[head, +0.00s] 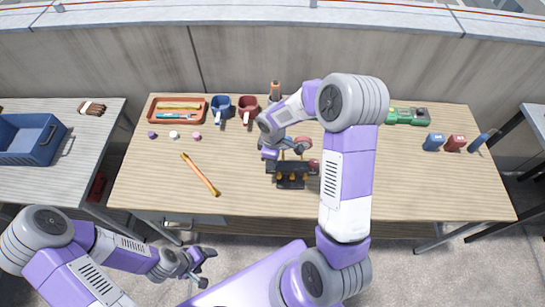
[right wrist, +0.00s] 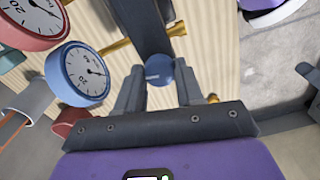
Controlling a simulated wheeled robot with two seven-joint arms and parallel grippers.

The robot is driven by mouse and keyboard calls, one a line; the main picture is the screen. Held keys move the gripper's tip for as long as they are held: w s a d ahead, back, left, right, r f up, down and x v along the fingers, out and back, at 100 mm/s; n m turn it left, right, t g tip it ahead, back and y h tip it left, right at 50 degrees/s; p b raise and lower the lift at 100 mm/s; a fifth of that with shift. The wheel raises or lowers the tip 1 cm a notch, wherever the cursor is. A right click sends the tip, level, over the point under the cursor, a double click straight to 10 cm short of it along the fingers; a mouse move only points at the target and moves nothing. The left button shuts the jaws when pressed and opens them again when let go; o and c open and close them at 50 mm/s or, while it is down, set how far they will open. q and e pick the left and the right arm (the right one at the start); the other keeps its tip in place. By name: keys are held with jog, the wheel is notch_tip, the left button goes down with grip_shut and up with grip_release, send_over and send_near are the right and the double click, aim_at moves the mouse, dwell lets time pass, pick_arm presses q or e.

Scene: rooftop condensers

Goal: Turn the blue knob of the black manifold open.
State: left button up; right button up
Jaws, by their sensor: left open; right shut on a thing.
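The black manifold (head: 292,183) with brass fittings stands on the middle table near its front edge; my right arm partly hides it. In the right wrist view its dark body (right wrist: 150,25) runs up from the jaws. My right gripper (head: 270,155) is at the manifold's left end. In the right wrist view my right gripper (right wrist: 160,76) is shut on the round blue knob (right wrist: 160,69), one finger on either side. A blue-rimmed gauge (right wrist: 86,73) and a red-rimmed gauge (right wrist: 30,18) are beside it. My left gripper (head: 195,268) is open and empty in front of the table.
A yellow-and-black rod (head: 200,174) lies left of the manifold. A green item (head: 407,117) and small blue and red containers are right. The table's right front is clear.

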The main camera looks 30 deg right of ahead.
jog(key=shift+n, duration=1.1)
jog(key=o, duration=1)
jog(key=shift+o, duration=0.2)
notch_tip(320, 180, up, 8)
jog(key=shift+f+p, duration=0.2)
jog(key=shift+p, duration=0.6)
jog(key=shift+s+f, duration=0.1)
